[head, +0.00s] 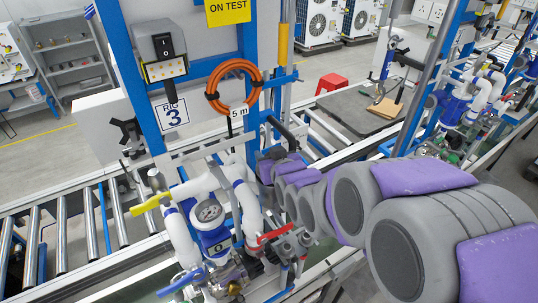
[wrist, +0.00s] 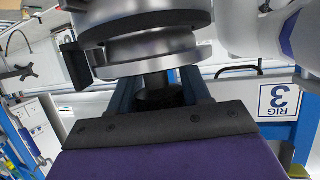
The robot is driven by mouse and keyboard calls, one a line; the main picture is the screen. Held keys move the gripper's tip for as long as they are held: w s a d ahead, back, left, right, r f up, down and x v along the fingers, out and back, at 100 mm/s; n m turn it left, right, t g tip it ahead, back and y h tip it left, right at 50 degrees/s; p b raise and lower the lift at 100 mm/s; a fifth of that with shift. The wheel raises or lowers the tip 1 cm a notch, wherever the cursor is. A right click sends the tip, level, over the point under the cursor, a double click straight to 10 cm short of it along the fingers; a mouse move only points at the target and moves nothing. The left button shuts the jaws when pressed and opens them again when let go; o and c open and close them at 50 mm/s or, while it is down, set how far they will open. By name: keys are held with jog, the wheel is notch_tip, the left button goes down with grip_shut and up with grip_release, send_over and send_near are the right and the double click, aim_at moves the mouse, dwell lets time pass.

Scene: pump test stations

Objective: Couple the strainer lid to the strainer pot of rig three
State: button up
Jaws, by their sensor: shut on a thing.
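In the wrist view my gripper (wrist: 160,92) is shut on the short dark stem of a silver round part, which I take for the strainer lid (wrist: 152,48). The lid's stem points back between the fingers. A wider grey round body (wrist: 140,12) fills the top edge right beyond the lid, with a black lug at its left; it is cut off, and I cannot tell whether it is the strainer pot or whether the two touch. In the head view my purple-and-grey arm reaches to rig three, and the gripper end, lid and pot are hidden or too small to tell.
Rig three's sign (head: 171,113) hangs on the blue frame; it also shows in the wrist view (wrist: 280,100). A gauge (head: 209,212), white pipes, a yellow lever (head: 150,203), a red lever (head: 275,235) and a blue lever (head: 180,282) crowd the rig. An orange hose coil (head: 233,87) hangs above.

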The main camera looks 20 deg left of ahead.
jog(key=shift+f+b, duration=0.3)
jog(key=shift+f, duration=0.25)
dwell(0.4)
dwell(0.5)
jog(key=o, duration=1.1)
jog(key=shift+b+v, duration=3.35)
jog(key=shift+v, duration=5.3)
